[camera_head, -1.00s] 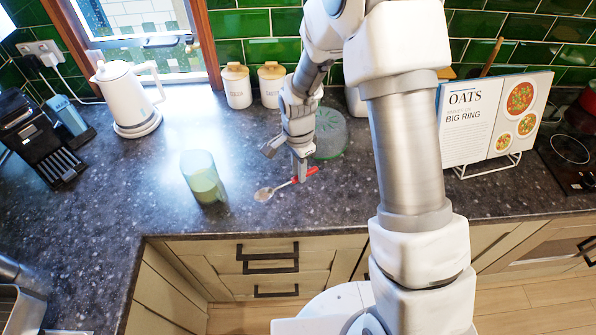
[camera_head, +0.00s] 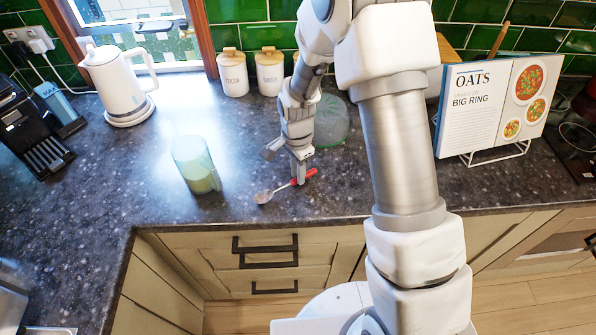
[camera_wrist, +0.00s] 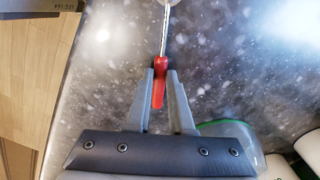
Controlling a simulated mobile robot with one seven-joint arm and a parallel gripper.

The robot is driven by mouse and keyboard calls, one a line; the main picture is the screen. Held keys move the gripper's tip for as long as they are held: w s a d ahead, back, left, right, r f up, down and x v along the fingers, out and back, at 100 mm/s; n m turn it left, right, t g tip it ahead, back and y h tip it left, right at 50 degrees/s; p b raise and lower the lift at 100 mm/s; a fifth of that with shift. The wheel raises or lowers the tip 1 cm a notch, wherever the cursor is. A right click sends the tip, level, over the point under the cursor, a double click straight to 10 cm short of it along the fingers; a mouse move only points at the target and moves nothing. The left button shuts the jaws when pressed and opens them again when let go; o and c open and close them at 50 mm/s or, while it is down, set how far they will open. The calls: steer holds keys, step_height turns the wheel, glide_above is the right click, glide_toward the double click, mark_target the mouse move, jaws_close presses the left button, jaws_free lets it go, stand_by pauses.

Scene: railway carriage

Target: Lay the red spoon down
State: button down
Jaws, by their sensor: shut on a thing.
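The red spoon has a red handle (camera_head: 311,173) and a metal bowl (camera_head: 263,197), which points left toward the front edge. My gripper (camera_head: 299,180) is shut on the red handle, low over the dark counter. The wrist view shows the handle (camera_wrist: 159,90) between the two fingertips (camera_wrist: 160,74), with the metal shaft running toward the top of the picture. The bowl is mostly cut off there. I cannot tell whether the spoon touches the counter.
A green-tinted mug (camera_head: 196,165) stands left of the spoon. A clear, green-rimmed container (camera_head: 331,121) stands behind my gripper. Two canisters (camera_head: 233,74) and a white kettle (camera_head: 118,85) are at the back, a cookbook (camera_head: 490,105) at right. The counter's front edge (camera_head: 250,224) is near.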

steer(key=c, duration=0.7)
jaws_free()
step_height(320, 180, up, 18)
steer(key=shift+a+f, duration=0.1)
steer(key=shift+f, duration=0.15)
steer(key=s+d+r+n+t, duration=0.1)
steer(key=s+d+r+n, duration=0.2)
steer(key=s, duration=0.3)
steer(key=s+d+r+n+t, duration=0.2)
steer(key=s+d+r+n, duration=0.1)
steer(key=s+r+n, duration=0.2)
steer(key=s+d+r+n+t, duration=0.2)
steer(key=s+d+r+n, duration=0.1)
steer(key=s, duration=0.6)
steer(key=shift+s+d+r+n, duration=0.2)
steer(key=shift+d+r+n, duration=0.05)
steer(key=shift+r+n, duration=0.45)
